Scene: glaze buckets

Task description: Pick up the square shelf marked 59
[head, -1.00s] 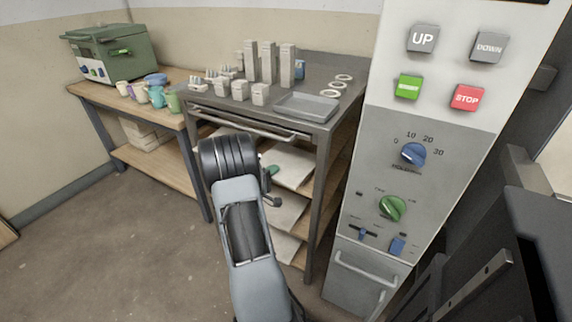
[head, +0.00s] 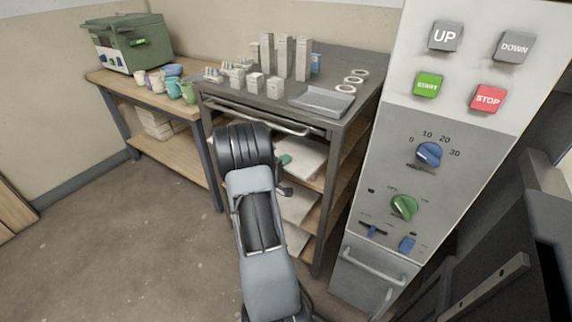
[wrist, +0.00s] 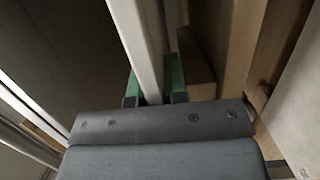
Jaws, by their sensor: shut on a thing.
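In the wrist view, the green fingers of my gripper (wrist: 154,90) are shut on the edge of a pale flat shelf (wrist: 137,40), one finger on each side. No number can be read on it, so I cannot tell if it is marked 59. In the head view, one green fingertip of my gripper (head: 285,159) shows by the upper pale slab in the rack, and my arm hides the rest. More pale shelves (head: 299,205) lie on the levels below.
The rack's grey top (head: 350,64) holds pale posts (head: 284,58), small blocks, rings and a shallow grey tray (head: 321,101). A wooden bench (head: 205,112) with cups (head: 172,88) and a green machine (head: 133,45) stands left. A control panel (head: 440,130) stands close on the right. Floor is clear at left.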

